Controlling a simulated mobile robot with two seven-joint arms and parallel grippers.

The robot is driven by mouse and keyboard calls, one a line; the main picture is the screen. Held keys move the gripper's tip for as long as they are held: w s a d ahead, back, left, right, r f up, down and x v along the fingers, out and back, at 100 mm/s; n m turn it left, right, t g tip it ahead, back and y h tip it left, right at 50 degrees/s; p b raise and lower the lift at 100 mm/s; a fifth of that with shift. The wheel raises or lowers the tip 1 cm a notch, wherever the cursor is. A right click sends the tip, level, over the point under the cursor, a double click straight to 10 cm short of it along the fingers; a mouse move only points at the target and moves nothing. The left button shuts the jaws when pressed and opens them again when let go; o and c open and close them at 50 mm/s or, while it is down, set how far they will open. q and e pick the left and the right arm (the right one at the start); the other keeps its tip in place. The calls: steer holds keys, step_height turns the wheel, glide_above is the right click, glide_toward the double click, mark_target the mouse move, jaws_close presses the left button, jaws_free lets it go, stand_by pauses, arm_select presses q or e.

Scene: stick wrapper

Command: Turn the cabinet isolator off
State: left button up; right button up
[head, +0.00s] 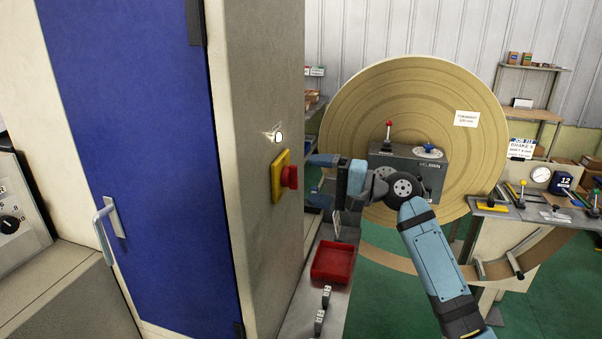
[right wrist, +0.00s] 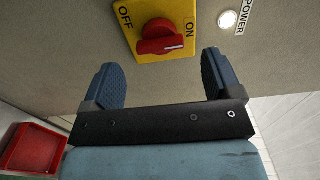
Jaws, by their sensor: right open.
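The cabinet isolator is a red rotary knob (head: 289,177) on a yellow plate (head: 278,176), on the side face of the grey cabinet (head: 262,90). In the right wrist view the knob (right wrist: 161,38) sits on the yellow plate (right wrist: 180,12), which is marked OFF and ON. The knob's white pointer line is toward ON. My right gripper (head: 315,178) is in front of the isolator in the head view. In the right wrist view its two fingers (right wrist: 163,82) are spread wide, below and to either side of the knob, with nothing between them. My left gripper is not in view.
A lit white POWER lamp (head: 279,137) is by the isolator. A blue door (head: 140,150) with a handle (head: 106,222) is on the cabinet's front. A red tray (head: 333,262) lies on a ledge below my right gripper. A large tan roll (head: 345,110) stands behind.

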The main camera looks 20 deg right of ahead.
mark_target(297, 178)
steer(key=x, duration=0.3)
steer(key=shift+w+a+p, duration=0.15)
steer(key=shift+a+p, duration=0.15)
steer(key=c, duration=0.9)
